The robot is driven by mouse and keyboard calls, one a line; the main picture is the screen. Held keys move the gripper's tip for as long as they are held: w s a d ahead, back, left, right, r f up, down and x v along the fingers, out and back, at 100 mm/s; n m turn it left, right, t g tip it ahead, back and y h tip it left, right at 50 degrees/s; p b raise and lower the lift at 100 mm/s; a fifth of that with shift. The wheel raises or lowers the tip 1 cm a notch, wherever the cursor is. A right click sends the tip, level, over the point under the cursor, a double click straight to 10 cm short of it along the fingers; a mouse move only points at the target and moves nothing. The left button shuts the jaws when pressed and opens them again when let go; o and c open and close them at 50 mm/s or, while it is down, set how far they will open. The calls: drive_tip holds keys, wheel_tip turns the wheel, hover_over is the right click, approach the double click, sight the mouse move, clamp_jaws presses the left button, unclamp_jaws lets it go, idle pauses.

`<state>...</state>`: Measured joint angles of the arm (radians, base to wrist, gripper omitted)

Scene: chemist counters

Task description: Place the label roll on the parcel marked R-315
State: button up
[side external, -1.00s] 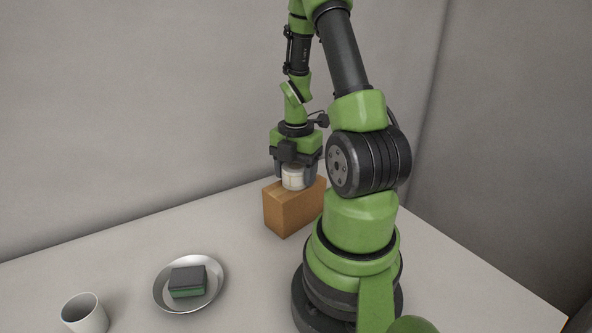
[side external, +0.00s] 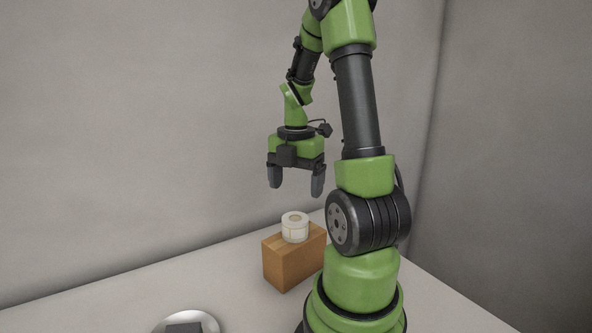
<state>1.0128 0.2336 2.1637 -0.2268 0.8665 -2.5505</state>
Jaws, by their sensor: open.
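A round metal dish (side external: 207,321) with a dark item (side external: 184,328) in it is cut off at the bottom edge. Grey walls stand behind the counter (side external: 110,312).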

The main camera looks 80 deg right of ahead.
drive_tip(key=w+a+r+m+t+h, duration=0.1)
drive_tip(key=w+a+r+m+t, duration=0.1)
drive_tip(key=w+a+r+m, duration=0.4)
drive_tip(key=s+a+r+m+t+y, duration=0.1)
drive_tip(key=s+a+r+m+t, duration=0.1)
drive_tip(key=a+m, duration=0.4)
drive_tip(key=s+a+r+m+t+y, duration=0.2)
drive_tip(key=a+m, duration=0.5)
drive_tip(key=a, duration=0.4)
drive_tip(key=shift+s+r+t, duration=0.15)
drive_tip(key=shift+r+t, duration=0.45)
drive_tip(key=shift+r, duration=0.1)
